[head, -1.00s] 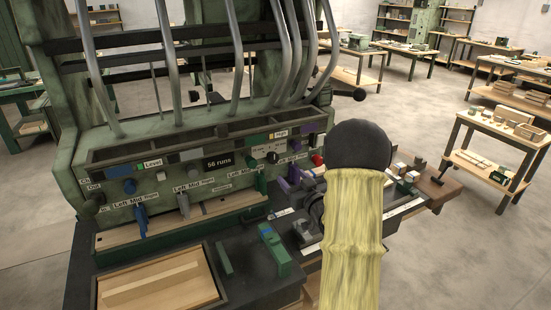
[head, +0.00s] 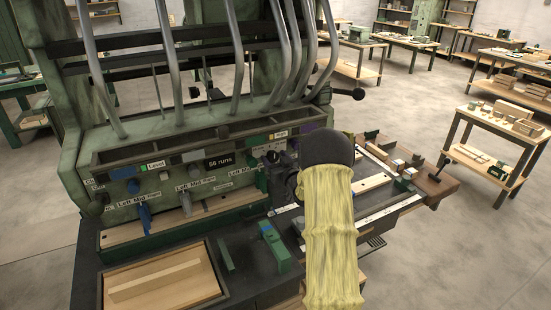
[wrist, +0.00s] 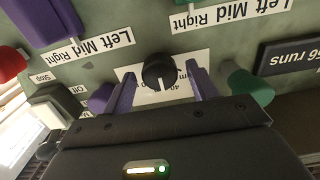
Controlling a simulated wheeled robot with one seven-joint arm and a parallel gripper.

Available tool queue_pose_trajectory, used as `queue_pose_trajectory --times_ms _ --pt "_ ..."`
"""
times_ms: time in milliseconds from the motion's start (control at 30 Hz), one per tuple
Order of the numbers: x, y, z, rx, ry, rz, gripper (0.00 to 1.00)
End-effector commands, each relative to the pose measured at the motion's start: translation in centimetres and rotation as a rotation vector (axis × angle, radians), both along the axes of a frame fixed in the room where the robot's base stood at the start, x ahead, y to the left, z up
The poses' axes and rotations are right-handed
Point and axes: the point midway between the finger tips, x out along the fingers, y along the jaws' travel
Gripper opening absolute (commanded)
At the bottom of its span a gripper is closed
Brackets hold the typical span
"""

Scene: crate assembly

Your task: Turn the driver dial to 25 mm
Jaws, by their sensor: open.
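The black round driver dial (wrist: 158,70) shows in the wrist view on a white label with partly hidden mm marks, upside down in the picture. A pale mark runs on the dial's face toward the lower side. My gripper (wrist: 161,74) is open, with one purple finger on each side of the dial and a gap on both sides. Contact with the dial does not show. In the head view my gripper (head: 280,158) is at the right part of the green machine's panel and hides the dial.
A green knob (wrist: 248,84) sits close to the right finger, and a purple knob (wrist: 100,98) is by the left finger. A red button (wrist: 10,64) is at the far left. In the head view a green block (head: 272,242) lies on the dark bench below.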

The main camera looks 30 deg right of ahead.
Motion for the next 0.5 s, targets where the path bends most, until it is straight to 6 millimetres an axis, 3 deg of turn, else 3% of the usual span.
queue_pose_trajectory --times_ms 133,333,500 --pt "-0.02 0.01 0.01 0.000 0.000 0.000 0.54" --pt "-0.04 0.00 0.02 0.000 -0.001 0.000 0.15" --pt "-0.04 -0.01 0.00 -0.004 -0.001 0.000 0.15"
